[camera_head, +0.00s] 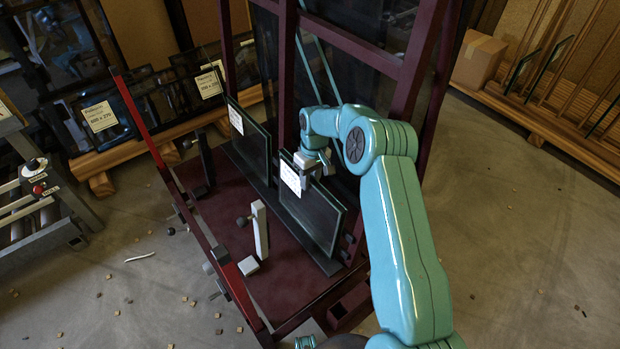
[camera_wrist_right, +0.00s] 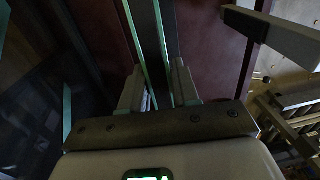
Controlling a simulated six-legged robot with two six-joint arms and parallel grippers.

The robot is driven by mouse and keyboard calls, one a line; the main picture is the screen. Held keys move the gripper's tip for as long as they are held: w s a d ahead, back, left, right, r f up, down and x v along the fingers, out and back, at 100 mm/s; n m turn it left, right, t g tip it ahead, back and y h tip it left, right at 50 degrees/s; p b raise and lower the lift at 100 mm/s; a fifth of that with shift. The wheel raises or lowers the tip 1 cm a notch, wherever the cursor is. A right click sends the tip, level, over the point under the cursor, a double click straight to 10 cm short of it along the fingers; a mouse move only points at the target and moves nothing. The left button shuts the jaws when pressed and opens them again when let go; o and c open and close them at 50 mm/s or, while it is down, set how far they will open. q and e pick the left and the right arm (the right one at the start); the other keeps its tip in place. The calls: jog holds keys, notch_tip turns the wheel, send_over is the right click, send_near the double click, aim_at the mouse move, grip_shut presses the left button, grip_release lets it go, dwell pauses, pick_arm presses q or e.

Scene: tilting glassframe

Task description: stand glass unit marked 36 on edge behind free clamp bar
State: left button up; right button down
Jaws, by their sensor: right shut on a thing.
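My right gripper (camera_head: 318,165) is shut on the top edge of a glass unit (camera_head: 312,220) with a white label, whose writing is too small to read. This unit stands on edge, close to upright, on the dark red frame's base. In the right wrist view the fingers (camera_wrist_right: 157,86) straddle the glass edge (camera_wrist_right: 147,30). A cream clamp bar (camera_head: 261,230) stands upright in front of the unit, to its left in the picture. A second labelled glass unit (camera_head: 251,143) stands on edge further back, near a dark clamp post (camera_head: 206,160). My left gripper is not in view.
The dark red frame (camera_head: 397,60) rises close behind the units. Its red rail (camera_head: 140,125) runs along the left. Labelled dark panels (camera_head: 98,118) lean on wooden pallets at back left. A roller stand (camera_head: 45,205) is at far left; a cardboard box (camera_head: 478,58) is at back right.

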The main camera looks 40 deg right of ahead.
jog(key=shift+w+f, duration=0.1)
jog(key=shift+f, duration=0.15)
dwell(0.7)
jog(key=c, duration=0.8)
grip_release()
jog(key=shift+r, duration=0.1)
jog(key=shift+o, duration=0.2)
jog(key=shift+d+r+p, duration=0.15)
jog(key=shift+r+p, duration=0.7)
jog(key=shift+r, duration=0.6)
jog(key=shift+d+r+p, duration=0.1)
jog(key=shift+r+p, duration=0.75)
jog(key=shift+r, duration=0.55)
jog(key=shift+s, duration=0.2)
